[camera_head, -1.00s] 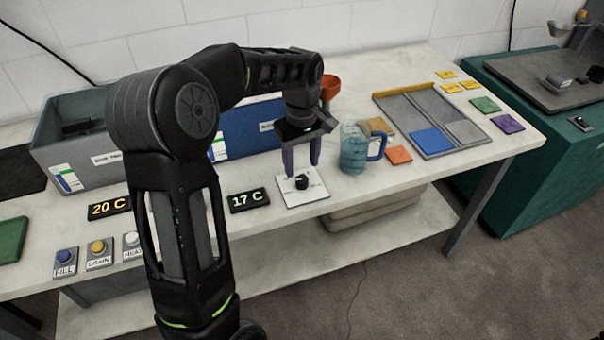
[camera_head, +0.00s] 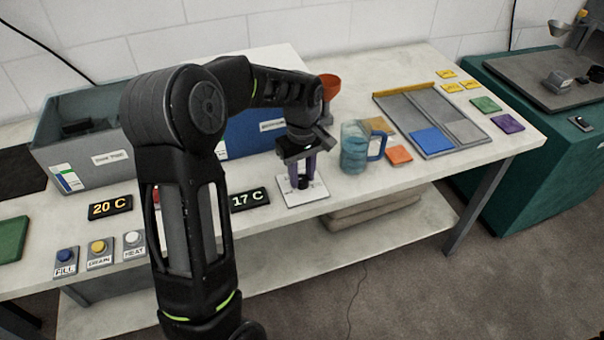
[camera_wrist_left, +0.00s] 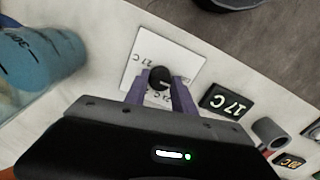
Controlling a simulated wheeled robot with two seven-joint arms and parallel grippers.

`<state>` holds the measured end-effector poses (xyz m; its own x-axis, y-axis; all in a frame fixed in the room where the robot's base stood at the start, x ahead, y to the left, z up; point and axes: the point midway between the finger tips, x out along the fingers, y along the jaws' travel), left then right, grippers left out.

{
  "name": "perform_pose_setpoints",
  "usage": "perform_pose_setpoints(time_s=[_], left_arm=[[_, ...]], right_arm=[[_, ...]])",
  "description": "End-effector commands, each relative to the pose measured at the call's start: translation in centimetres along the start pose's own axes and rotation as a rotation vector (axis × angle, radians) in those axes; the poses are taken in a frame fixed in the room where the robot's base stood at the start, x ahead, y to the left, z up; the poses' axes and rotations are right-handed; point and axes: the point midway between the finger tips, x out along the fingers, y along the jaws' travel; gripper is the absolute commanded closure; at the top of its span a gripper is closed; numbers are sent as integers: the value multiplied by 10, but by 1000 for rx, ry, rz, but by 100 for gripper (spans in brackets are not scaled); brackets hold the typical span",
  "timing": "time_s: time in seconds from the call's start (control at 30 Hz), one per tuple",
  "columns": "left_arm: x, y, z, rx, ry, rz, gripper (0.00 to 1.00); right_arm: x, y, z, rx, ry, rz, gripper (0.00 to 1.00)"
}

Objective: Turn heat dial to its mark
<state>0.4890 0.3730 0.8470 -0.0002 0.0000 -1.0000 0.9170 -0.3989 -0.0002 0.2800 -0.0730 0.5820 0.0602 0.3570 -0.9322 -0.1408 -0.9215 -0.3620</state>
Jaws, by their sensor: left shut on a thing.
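The heat dial is a small black knob (camera_wrist_left: 159,77) on a white square plate (camera_head: 314,192) with temperature marks around it. In the head view the knob is mostly hidden by my left gripper (camera_head: 303,184). The left gripper points down over the plate with its purple fingers shut on the knob, one finger on each side. In the left wrist view the gripper (camera_wrist_left: 160,92) shows the same hold. A black display reading 17 C (camera_head: 248,199) lies just left of the plate. My right gripper is not in view.
A blue mug (camera_head: 354,148) stands close right of the plate. Left are a 20 C display (camera_head: 110,207) and the FILL (camera_head: 66,260), DRAIN (camera_head: 99,254) and HEAT (camera_head: 133,246) buttons. A grey tray (camera_head: 418,106) and coloured tiles lie at right. The table's front edge is near.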

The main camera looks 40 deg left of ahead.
Motion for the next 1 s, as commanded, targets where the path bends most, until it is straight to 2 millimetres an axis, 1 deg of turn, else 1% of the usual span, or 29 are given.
perform_pose_setpoints(time_s=[0.03,0.2,0.3,0.67,0.87,1.0], left_arm=[[0,0,0,0,0,0,80],[0,0,0,0,0,0,94],[0,0,0,0,0,0,100],[0,0,0,17,0,0,100],[-1,0,0,77,0,1,100],[-1,0,0,156,0,1,100]], right_arm=[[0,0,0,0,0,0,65],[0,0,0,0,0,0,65],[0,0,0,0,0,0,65],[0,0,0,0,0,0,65],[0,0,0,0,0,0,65],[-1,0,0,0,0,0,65]])
